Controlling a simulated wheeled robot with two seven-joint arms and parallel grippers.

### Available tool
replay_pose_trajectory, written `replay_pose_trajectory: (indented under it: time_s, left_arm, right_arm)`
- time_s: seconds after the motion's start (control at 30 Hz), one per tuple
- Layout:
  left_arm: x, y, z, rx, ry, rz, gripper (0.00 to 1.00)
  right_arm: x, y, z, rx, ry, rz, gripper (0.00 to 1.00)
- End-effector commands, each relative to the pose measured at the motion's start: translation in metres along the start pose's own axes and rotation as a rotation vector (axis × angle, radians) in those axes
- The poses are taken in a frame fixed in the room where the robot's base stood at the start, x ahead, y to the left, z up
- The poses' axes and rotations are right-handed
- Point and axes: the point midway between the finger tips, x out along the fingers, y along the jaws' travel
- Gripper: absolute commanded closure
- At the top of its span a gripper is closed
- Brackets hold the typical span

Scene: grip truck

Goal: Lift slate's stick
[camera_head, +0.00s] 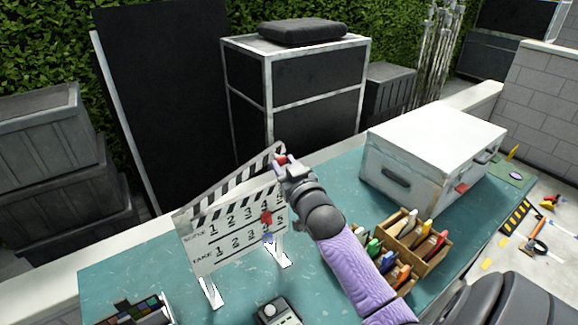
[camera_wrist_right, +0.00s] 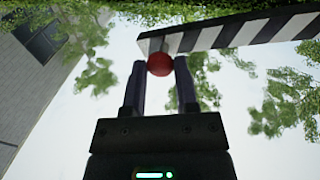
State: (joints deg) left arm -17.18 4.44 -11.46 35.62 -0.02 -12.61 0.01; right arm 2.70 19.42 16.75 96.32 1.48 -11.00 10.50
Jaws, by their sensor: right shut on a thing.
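The slate (camera_head: 237,230) is a white clapperboard with numbers, standing upright on small white feet on the teal table. Its black-and-white striped stick (camera_head: 232,182) is raised at the right end, with a wedge of space between it and the board. A red knob (camera_head: 282,159) sits at the stick's right end. My right gripper (camera_head: 283,165) is shut on the red knob. In the right wrist view the red knob (camera_wrist_right: 160,64) is between the two fingertips, and the striped stick (camera_wrist_right: 235,32) extends to the right. My left gripper is not in view.
The teal table (camera_head: 130,268) also holds a white case (camera_head: 430,140) at the back right and a wooden box of markers (camera_head: 432,250) right of my arm. A small grey device (camera_head: 275,312) and a colour chart (camera_head: 135,312) lie at the front.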

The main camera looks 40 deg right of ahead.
Motion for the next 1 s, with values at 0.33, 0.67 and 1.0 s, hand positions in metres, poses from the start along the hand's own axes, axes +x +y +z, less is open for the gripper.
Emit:
replay_pose_trajectory:
  time_s: [0.33, 0.67, 1.0]
  left_arm:
    - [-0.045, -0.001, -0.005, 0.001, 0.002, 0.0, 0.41]
    - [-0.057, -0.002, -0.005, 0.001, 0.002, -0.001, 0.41]
    - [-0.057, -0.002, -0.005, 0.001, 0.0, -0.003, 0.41]
  right_arm:
    - [-0.001, -0.014, -0.052, -0.208, 0.042, -0.007, 1.0]
    - [-0.002, -0.023, -0.067, -0.294, 0.059, -0.011, 1.0]
    - [-0.002, -0.024, -0.067, -0.303, 0.061, -0.011, 1.0]
